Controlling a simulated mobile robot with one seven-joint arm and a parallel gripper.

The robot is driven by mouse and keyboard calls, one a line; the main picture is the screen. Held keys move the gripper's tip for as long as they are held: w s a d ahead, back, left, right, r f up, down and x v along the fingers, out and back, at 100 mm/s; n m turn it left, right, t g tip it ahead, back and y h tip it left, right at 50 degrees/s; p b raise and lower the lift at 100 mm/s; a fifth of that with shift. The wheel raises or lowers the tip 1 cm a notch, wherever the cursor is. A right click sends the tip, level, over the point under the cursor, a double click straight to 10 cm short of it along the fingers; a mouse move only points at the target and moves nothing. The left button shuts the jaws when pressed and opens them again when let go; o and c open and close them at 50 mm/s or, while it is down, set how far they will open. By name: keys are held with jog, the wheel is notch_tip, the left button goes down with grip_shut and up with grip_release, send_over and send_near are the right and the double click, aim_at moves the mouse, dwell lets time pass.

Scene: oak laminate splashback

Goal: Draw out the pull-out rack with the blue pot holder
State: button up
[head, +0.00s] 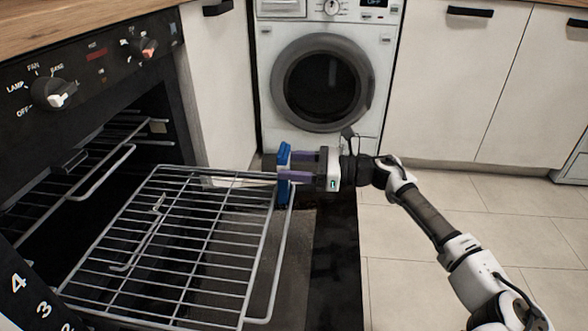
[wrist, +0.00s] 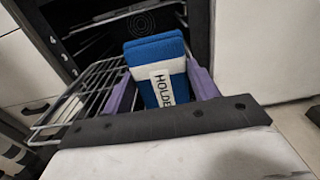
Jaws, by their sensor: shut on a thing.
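The wire pull-out rack (head: 185,240) extends a long way out of the oven, over the open oven door. The blue pot holder (head: 284,158) is at the rack's far front corner, between the purple fingers of my gripper (head: 290,168). In the wrist view the pot holder (wrist: 158,75) shows its white band and the letters "HOLDE". My gripper is shut on the pot holder; the rack (wrist: 95,85) lies beside and behind it there. Whether the rack's front bar is pinched inside the folded holder is hidden.
The oven (head: 75,100) stands open at left, with another rack (head: 80,165) inside. The dark open door (head: 335,250) lies under the pulled-out rack. A washing machine (head: 325,75) and white cabinets (head: 460,80) stand behind. The tiled floor (head: 415,280) at right is clear apart from my arm.

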jog(key=shift+r+p, duration=0.35)
jog(key=shift+r, duration=1)
jog(key=s+d+r+b, duration=0.1)
jog(key=d+r, duration=0.2)
jog(key=d, duration=0.7)
jog(key=shift+s+b, duration=0.2)
jog(key=shift+b, duration=0.2)
jog(key=shift+r, duration=0.1)
